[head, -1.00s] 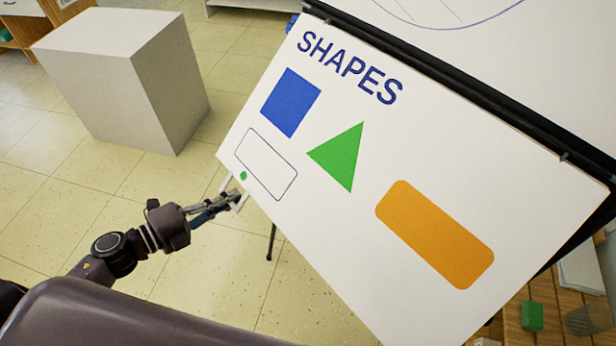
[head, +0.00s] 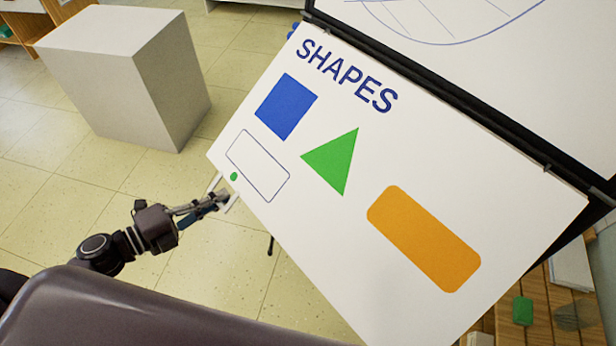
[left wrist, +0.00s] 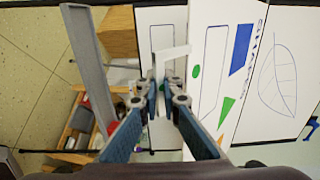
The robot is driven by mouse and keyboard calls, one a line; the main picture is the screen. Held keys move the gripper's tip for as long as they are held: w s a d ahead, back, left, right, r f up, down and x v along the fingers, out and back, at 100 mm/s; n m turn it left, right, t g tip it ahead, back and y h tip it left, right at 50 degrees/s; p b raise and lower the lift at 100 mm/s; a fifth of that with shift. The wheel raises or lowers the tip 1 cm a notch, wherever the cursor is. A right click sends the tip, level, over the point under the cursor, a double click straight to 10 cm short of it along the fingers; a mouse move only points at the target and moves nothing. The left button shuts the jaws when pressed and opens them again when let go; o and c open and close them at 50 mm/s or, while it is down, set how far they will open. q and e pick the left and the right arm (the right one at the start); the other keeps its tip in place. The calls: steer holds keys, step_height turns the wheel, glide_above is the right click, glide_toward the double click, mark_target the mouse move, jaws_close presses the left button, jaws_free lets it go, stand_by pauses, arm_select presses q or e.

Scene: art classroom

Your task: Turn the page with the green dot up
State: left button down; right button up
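The white page (head: 320,230) has the word SHAPES, a blue square, a green triangle and an orange bar. The dot also shows in the left wrist view (left wrist: 196,71). The page's far long edge lies along a black bar (head: 440,92). My right gripper is in neither view.
Beyond the bar is a white sheet with a leaf drawing (left wrist: 284,80). A grey-white pedestal (head: 130,80) stands on the tiled floor at left. A wooden shelf with a green block (head: 522,311) is at lower right.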

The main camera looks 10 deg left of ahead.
arm_select(q)
steer(key=shift+s+a+r+p, duration=0.25)
steer(key=shift+s+r+p, duration=0.1)
steer(key=shift+r, duration=0.35)
steer(key=shift+s+a+r+p, duration=0.2)
steer(key=shift+s+r+p, duration=0.15)
steer(key=shift+r, duration=0.3)
steer(key=shift+s+a+r+p, duration=0.25)
steer(key=shift+s+r+p, duration=0.1)
steer(key=shift+r, duration=0.35)
steer(key=s+a+r, duration=0.2)
steer(key=s+r, duration=0.1)
steer(key=r, duration=0.5)
steer(key=shift+a+r, duration=0.15)
steer(key=shift+s, duration=0.1)
step_height(320, 180, up, 9)
steer(key=s+a, duration=0.1)
steer(key=shift+s+a+r, duration=0.15)
steer(key=shift+s+a, duration=0.05)
steer(key=shift+s, duration=0.15)
